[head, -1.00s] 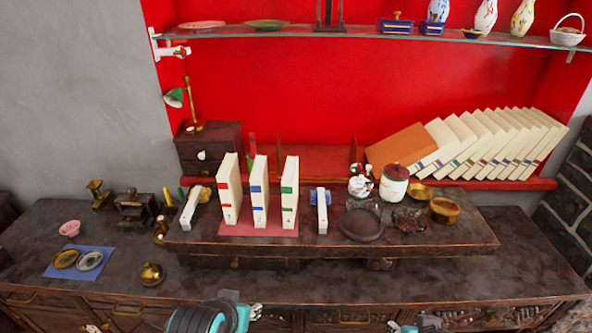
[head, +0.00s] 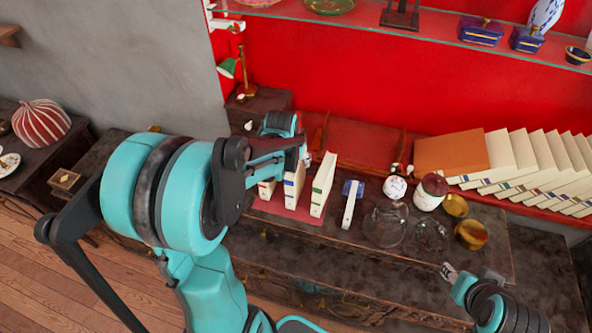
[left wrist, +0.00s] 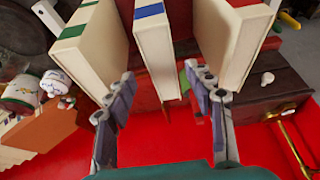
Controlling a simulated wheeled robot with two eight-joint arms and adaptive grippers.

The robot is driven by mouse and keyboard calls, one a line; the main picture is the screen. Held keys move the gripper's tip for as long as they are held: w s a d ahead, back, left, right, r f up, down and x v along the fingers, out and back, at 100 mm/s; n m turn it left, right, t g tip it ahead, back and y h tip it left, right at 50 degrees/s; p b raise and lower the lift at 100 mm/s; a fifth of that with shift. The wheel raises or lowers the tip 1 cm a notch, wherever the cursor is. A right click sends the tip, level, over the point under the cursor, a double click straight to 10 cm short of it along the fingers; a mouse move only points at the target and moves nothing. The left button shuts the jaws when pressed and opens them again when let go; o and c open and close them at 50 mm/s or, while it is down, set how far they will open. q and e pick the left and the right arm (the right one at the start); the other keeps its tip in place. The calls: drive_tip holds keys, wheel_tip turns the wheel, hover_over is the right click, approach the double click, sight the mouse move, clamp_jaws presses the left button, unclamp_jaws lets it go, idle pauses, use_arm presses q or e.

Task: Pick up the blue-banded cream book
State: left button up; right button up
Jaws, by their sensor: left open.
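The blue-banded cream book (head: 296,187) stands upright between a red-banded book (head: 266,189) and a green-banded book (head: 322,184). In the left wrist view the blue-banded book (left wrist: 153,45) is in the middle, its near end in line with the gap between my fingertips. The green-banded book (left wrist: 92,42) is left of it and the red-banded book (left wrist: 232,42) right. My left gripper (left wrist: 163,84) is open and empty. In the head view my left gripper (head: 300,152) is above and behind the books, partly hiding them. My right gripper (head: 449,271) is at the cabinet's front right, apart from everything; its jaw state is unclear.
The books stand on a pink mat (head: 284,212) on a dark raised shelf. Right of them are a narrow white book (head: 350,205), a glass dome (head: 385,225), a lidded jar (head: 430,192) and gold bowls (head: 471,234). Leaning books (head: 520,160) and a glass shelf (head: 400,33) are behind.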

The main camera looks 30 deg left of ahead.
use_arm(q)
drive_tip(key=shift+w+a+f, duration=0.25)
drive_tip(key=shift+a+f, duration=0.15)
drive_tip(key=shift+f, duration=0.2)
drive_tip(key=shift+b+x, duration=0.8)
drive_tip(key=shift+x, duration=2.75)
drive_tip(key=shift+w+d+f+b, duration=0.1)
drive_tip(key=shift+f+b, duration=0.05)
drive_tip(key=shift+b, duration=0.25)
clamp_jaws()
